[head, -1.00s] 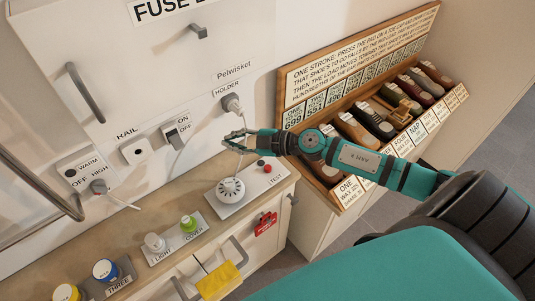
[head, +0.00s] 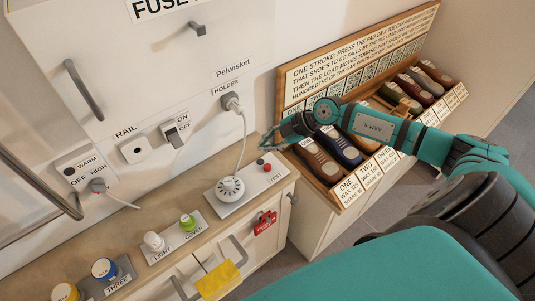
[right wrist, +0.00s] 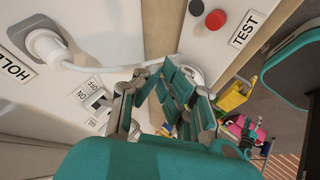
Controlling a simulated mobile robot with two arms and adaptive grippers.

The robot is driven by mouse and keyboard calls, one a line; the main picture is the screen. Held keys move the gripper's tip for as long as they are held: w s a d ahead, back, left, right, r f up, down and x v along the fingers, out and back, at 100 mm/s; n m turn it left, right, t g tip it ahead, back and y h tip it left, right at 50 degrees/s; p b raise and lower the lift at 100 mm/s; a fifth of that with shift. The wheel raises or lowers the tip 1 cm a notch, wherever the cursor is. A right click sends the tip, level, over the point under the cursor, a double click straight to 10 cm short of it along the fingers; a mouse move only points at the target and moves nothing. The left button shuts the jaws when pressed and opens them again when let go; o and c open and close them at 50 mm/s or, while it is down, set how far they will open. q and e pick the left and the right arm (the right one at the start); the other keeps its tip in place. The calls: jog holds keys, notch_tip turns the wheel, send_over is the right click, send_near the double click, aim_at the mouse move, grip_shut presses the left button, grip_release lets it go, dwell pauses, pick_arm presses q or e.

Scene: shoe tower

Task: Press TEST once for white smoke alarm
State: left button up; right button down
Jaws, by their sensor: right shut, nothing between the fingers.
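The white smoke alarm (head: 230,189) sits on a white plate (head: 245,190) on the counter, with a white cord up to the HOLDER socket (head: 230,101). A red button (head: 267,168) is by the TEST label (head: 275,178) at the plate's right end, with a dark button (head: 260,161) behind it. My right gripper (head: 268,143) is shut and empty, a little above and behind the buttons, apparently apart from them. In the right wrist view, the red button (right wrist: 215,19) and TEST label (right wrist: 243,28) lie beyond its fingertips (right wrist: 172,74); the fingers hide most of the alarm. My left gripper is not in view.
The wooden shoe rack (head: 345,205) stands close right of the counter, under my right arm. The ON/OFF switch (head: 175,133) is on the wall left of the socket. Light and cover items (head: 154,242) lie left of the alarm. A yellow cloth (head: 218,281) hangs in front.

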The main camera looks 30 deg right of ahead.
jog(key=b, duration=0.6)
send_over(267, 168)
notch_tip(267, 168, down, 6)
jog(key=shift+r, duration=0.1)
jog(key=shift+f, duration=1.05)
jog(key=shift+f, duration=0.4)
jog(key=shift+f, duration=0.5)
dwell(0.8)
jog(key=shift+r+p, duration=0.95)
jog(key=shift+p, duration=0.1)
